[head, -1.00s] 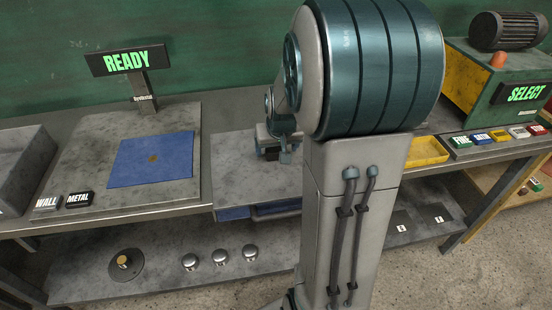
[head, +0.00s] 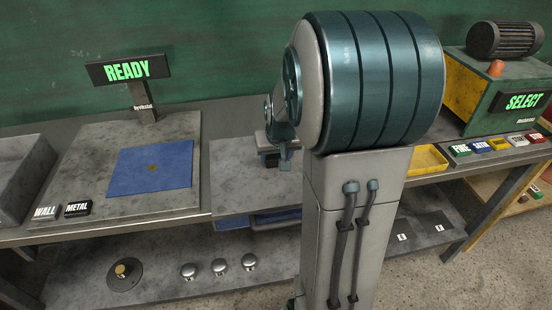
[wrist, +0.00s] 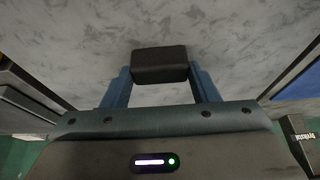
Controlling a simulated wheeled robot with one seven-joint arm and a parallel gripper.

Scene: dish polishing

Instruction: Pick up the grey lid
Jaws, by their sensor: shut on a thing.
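The grey lid (head: 235,185) looks to be the flat grey slab at the middle of the bench, left of my arm. A black block (wrist: 160,66), which looks like its handle, stands between my fingers in the wrist view. My gripper (wrist: 160,84) is shut on this block, with a blue finger on each side. In the head view my gripper (head: 272,158) is small, above the slab's far part. My arm hides the slab's right side. I cannot tell whether the slab rests or is slightly raised.
Left of the slab is a grey panel with a blue mat (head: 150,166) and a READY sign (head: 127,69). A yellow tray (head: 428,158) and coloured buttons are at right. The lower shelf holds a round disc with a brass knob (head: 122,270) and several metal domes.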

